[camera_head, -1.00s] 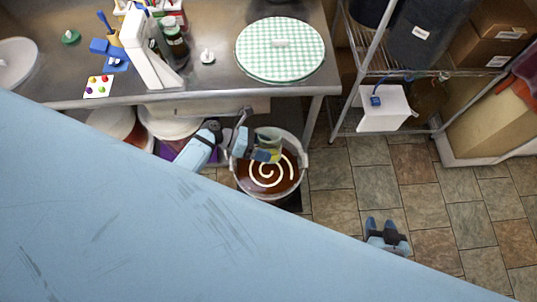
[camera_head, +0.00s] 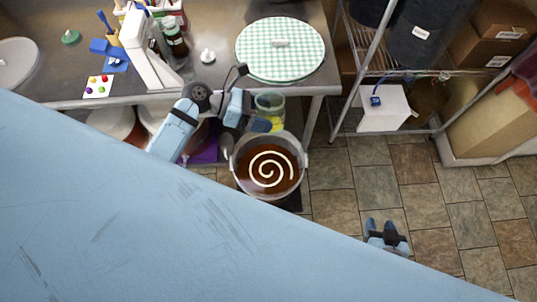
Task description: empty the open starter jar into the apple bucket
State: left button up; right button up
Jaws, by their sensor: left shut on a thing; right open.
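My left gripper (camera_head: 258,124) is shut on a clear glass jar (camera_head: 269,101) with a yellowish tint and no lid showing. The jar looks close to upright, near the table's front edge and just behind the open bucket (camera_head: 302,160). How much is left inside it I cannot tell. The bucket stands on the floor, filled with dark brown contents that carry a cream-white spiral. No label on the bucket shows. My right gripper (camera_head: 386,236) is open and empty, above the tiled floor to the right of the bucket.
A steel table (camera_head: 222,80) behind holds a green-checked round cover (camera_head: 280,49), a white stand (camera_head: 148,50), dark bottles and small lids. Other buckets (camera_head: 112,121) stand under the table. A wire shelf (camera_head: 370,70) is at right. Floor tiles beside the bucket are clear.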

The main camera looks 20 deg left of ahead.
pick_arm(q)
notch_tip(320, 180, up, 4)
jog(key=shift+f, duration=0.2)
jog(key=shift+s+d+r+m+t+y, duration=0.15)
jog(key=shift+s+d+r+m+t, duration=0.15)
jog(key=shift+s, duration=0.5)
jog(key=shift+s+d+r+m+t+y, duration=0.2)
jog(key=shift+s+m, duration=0.25)
jog(key=shift+s, duration=0.3)
jog(key=shift+s+d+r+m+t+y, duration=0.1)
jog(key=shift+s+d+r+m+t, duration=0.2)
jog(key=shift+s, duration=0.5)
jog(key=shift+f, duration=0.15)
